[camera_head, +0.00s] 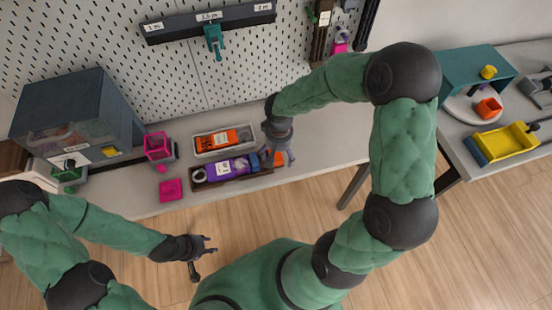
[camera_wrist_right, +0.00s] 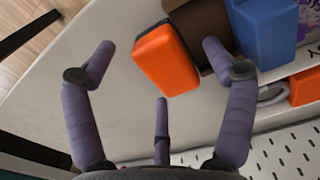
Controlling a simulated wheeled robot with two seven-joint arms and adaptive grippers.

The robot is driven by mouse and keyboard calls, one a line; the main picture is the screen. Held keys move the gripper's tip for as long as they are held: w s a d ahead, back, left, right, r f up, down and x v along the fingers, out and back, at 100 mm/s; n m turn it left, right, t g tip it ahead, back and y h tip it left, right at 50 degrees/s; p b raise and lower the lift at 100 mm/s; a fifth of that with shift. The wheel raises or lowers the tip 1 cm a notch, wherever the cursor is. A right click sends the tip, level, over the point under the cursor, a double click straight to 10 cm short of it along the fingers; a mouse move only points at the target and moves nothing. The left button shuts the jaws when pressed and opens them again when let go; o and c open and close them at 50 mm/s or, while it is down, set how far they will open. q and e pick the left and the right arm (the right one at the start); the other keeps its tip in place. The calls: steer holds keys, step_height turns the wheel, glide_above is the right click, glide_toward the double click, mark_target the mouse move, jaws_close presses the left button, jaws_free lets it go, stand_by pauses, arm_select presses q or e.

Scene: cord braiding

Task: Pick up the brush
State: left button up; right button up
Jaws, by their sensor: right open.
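A rounded orange block with a dark edge lies between the spread fingers of my right gripper (camera_wrist_right: 158,48) in the right wrist view; it may be the brush (camera_wrist_right: 165,60), but I cannot tell for sure. The same orange piece shows in the head view (camera_head: 278,159) at the right end of a brown tray (camera_head: 236,177), partly hidden by my right gripper (camera_head: 284,157). My right gripper is open and empty, with its fingers on both sides of the orange block and no clear contact. My left gripper (camera_head: 207,245) looks open and empty, in front of the table's front edge.
The brown tray holds a purple item (camera_head: 232,167) and a blue block (camera_wrist_right: 265,30). A grey tray (camera_head: 247,134) with orange items stands behind it. Pink boxes (camera_head: 171,189) and a dark cabinet (camera_head: 70,115) are left. The white table (camera_head: 325,150) is clear right of the trays.

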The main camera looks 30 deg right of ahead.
mark_target(279, 154)
steer(key=c, duration=1.3)
steer(key=shift+o, duration=0.2)
steer(key=shift+r+p, duration=0.45)
steer(key=shift+r, duration=0.1)
step_height(279, 154, up, 2)
steer(key=shift+r+p, duration=0.1)
steer(key=shift+p, duration=0.55)
steer(key=s+a+r+p, duration=0.1)
steer(key=s+a+r, duration=0.1)
steer(key=s+r, duration=0.1)
steer(key=s+a+r+p, duration=0.2)
steer(key=s+r, duration=0.1)
steer(key=s, duration=0.2)
steer(key=s+a+r+p, duration=0.2)
steer(key=s+r, duration=0.1)
steer(key=s, duration=0.1)
steer(key=shift+s+r, duration=0.35)
